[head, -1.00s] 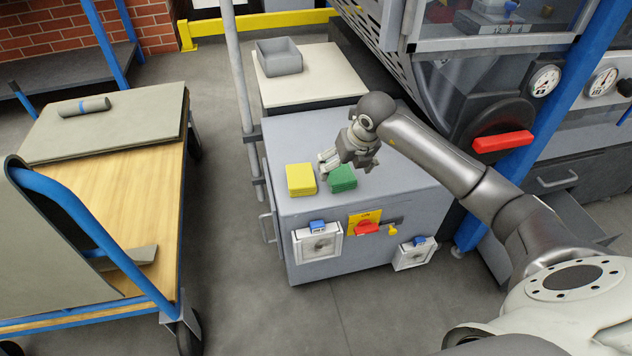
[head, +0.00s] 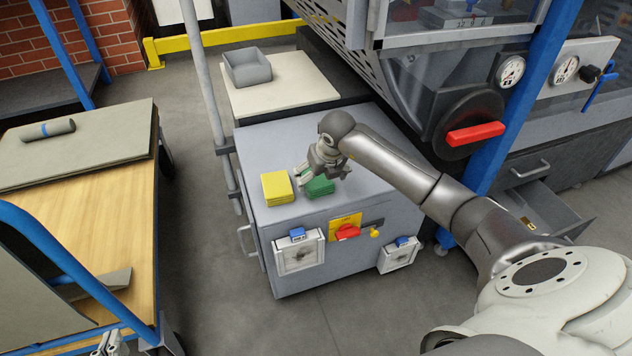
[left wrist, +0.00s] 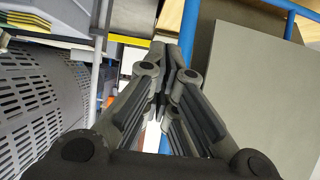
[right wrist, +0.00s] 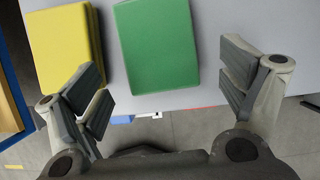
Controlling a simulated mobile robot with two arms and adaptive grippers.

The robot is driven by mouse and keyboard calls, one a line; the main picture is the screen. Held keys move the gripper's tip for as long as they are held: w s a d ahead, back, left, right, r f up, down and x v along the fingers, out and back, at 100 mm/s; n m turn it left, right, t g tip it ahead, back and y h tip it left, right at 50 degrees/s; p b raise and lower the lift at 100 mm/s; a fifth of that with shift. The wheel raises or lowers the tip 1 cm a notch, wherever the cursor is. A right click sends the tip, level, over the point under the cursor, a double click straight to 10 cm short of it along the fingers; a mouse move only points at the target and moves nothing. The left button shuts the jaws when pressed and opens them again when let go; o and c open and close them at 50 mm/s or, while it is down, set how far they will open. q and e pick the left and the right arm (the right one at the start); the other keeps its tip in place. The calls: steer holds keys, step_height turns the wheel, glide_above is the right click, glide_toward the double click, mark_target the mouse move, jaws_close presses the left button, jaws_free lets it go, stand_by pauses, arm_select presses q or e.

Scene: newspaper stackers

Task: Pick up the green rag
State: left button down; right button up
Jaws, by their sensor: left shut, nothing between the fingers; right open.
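The green rag (head: 321,187) is a folded stack on top of the grey cabinet (head: 385,205), right of the yellow rag (head: 277,188). My right gripper (head: 314,174) is over the green rag, open and empty, and hides its far part in the head view. In the right wrist view the green rag (right wrist: 156,45) lies ahead between the lines of the open fingers (right wrist: 166,90), apart from both. The yellow rag (right wrist: 66,45) is beside it, near the left finger. My left gripper (head: 108,344) is shut and empty at the lower left, beside the cart.
A grey open bin (head: 248,70) stands on a pale-topped table behind the cabinet. A wooden cart (head: 110,215) with blue rails is at the left. A grey post (head: 205,100) rises at the cabinet's left edge. The machine with a red handle (head: 475,134) stands to the right.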

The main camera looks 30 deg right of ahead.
mark_target(319, 180)
steer(key=b+x, duration=0.1)
steer(key=x, duration=0.2)
steer(key=shift+d+f, duration=0.1)
steer(key=shift+f, duration=0.2)
arm_select(q)
step_height(319, 180, up, 5)
steer(key=w+d+t+h, duration=0.1)
steer(key=w+t, duration=0.1)
steer(key=t, duration=0.1)
steer(key=shift+w+d+r, duration=0.2)
steer(key=shift+w+d, duration=0.05)
steer(key=shift+w, duration=0.15)
arm_select(e)
steer(key=shift+c, duration=0.4)
steer(key=c, duration=1)
steer(key=shift+r, duration=0.2)
